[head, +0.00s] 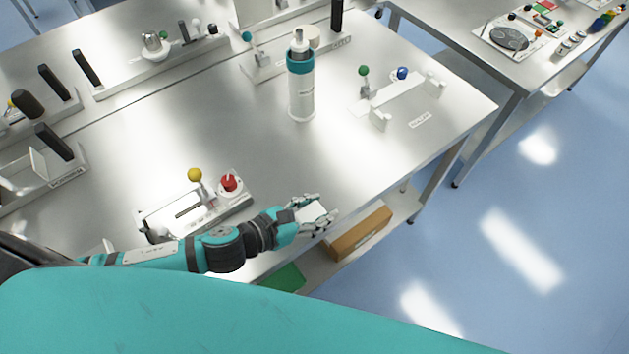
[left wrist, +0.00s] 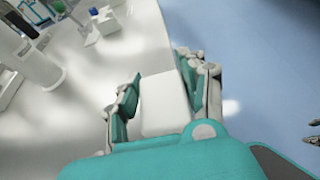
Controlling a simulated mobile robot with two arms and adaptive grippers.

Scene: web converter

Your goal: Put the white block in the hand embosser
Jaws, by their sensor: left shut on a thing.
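My left gripper (head: 322,210) is shut on the white block (head: 311,213), off the front edge of the metal table (head: 240,130). In the left wrist view the white block (left wrist: 165,103) sits between the two teal-and-grey fingers of the left gripper (left wrist: 161,82). Several small lever devices stand on the table. One, with a yellow knob and a red knob (head: 228,183), is just left of my left gripper. Another has a green knob and a blue knob (head: 403,73). I cannot tell which is the hand embosser.
A white bottle with a teal band (head: 301,90) stands mid-table. A cardboard box (head: 358,232) and a green item (head: 284,278) lie on the lower shelf. A second table (head: 480,60) is at upper right. Gripper-like fingertips (left wrist: 313,135) show at the left wrist view's right edge.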

